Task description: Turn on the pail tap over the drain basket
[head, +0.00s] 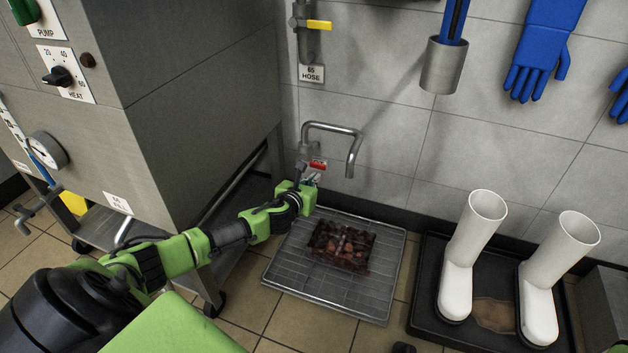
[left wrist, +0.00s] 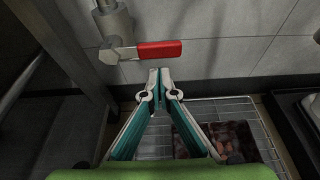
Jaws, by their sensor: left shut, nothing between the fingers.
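The pail tap (head: 334,130) is a bent metal spout on the tiled wall, above the drain basket. Its red lever (head: 318,164) shows beside my left gripper (head: 311,177). In the left wrist view the red lever (left wrist: 158,50) points right from its metal valve body (left wrist: 112,22). My left gripper (left wrist: 159,76) is shut and empty, its tips just below the lever in that picture; I cannot tell whether they touch it. The drain basket (head: 282,262) is a wire grid on the floor holding dark reddish-brown pieces (head: 341,246). My right gripper is not in view.
The steel mixer cabinet (head: 200,100) stands close on the left. A hose valve with a yellow lever (head: 319,25) is higher on the wall. White boots (head: 468,250) stand on a black tray (head: 428,290) at right. Blue gloves (head: 540,50) hang above.

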